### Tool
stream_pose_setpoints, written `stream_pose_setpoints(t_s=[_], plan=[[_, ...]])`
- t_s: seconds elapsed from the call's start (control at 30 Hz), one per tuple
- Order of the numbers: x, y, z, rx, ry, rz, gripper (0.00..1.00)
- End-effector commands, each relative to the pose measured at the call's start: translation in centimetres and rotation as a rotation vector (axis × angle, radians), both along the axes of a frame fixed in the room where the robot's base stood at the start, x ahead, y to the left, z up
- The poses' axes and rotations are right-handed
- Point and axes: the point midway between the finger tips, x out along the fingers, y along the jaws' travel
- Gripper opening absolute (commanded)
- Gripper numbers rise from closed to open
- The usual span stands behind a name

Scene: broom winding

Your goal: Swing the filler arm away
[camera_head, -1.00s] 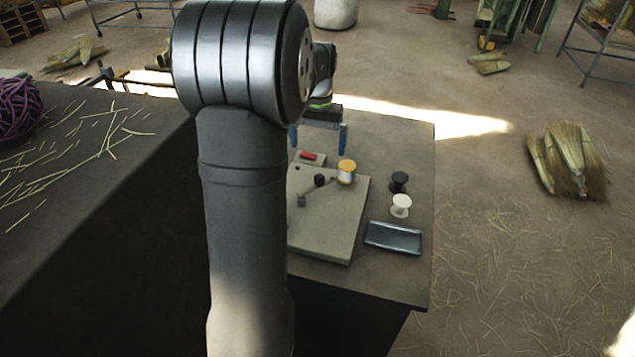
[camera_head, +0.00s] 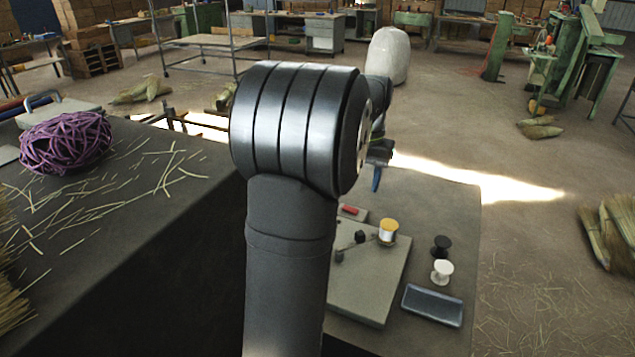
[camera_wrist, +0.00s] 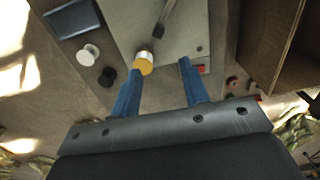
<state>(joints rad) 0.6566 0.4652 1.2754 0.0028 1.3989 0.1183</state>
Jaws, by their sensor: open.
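A pale board (camera_head: 372,285) carries a thin dark arm (camera_head: 370,241), which looks like the filler arm, with a black knob (camera_head: 360,236) and a small dark post (camera_head: 339,256). A yellow-topped spool (camera_head: 388,231) stands at the arm's far end. In the wrist view the spool (camera_wrist: 143,63) lies beside my left fingertip, and the arm (camera_wrist: 166,14) shows above. My gripper (camera_wrist: 160,66) is open and empty, its blue fingers apart above the board. In the head view only a blue finger (camera_head: 377,179) shows; my own arm hides the rest.
A black spool (camera_head: 441,246), a white spool (camera_head: 442,271) and a dark tray (camera_head: 432,305) stand right of the board. A red piece (camera_head: 349,210) lies at its far edge. A dark bench (camera_head: 130,260) with a purple ball (camera_head: 66,142) is at left.

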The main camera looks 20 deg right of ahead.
Motion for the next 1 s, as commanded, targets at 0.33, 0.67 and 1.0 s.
stream_pose_setpoints(t_s=[0.33, 0.67, 1.0], plan=[[1.1, -0.2, -2.8, 0.009, -0.121, 0.317, 0.00], [2.3, -0.7, -5.7, -0.064, -0.275, 0.703, 0.00], [2.6, -1.0, -6.8, -0.118, -0.324, 0.852, 0.00]])
